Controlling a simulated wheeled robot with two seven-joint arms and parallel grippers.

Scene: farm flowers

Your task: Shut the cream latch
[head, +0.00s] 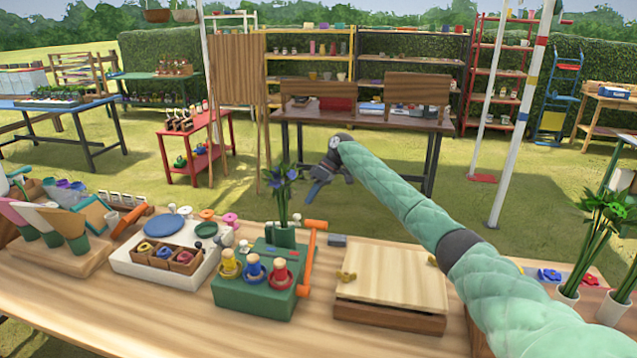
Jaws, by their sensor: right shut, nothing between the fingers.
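A wooden box with a pale cream lid (395,272) sits on the table, right of centre. My right gripper (314,190) is shut and empty, up and to the left of the box, beside the blue flowers. My right arm reaches over the right of the table and passes close to the box's right side. My left gripper is not in view.
A green block (255,298) with coloured pegs and an orange bar (307,262) stands left of the box. Blue flowers (281,182) rise behind it. A white tray (128,262) is farther left. Potted plants (612,300) stand at the right. The front table strip is bare.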

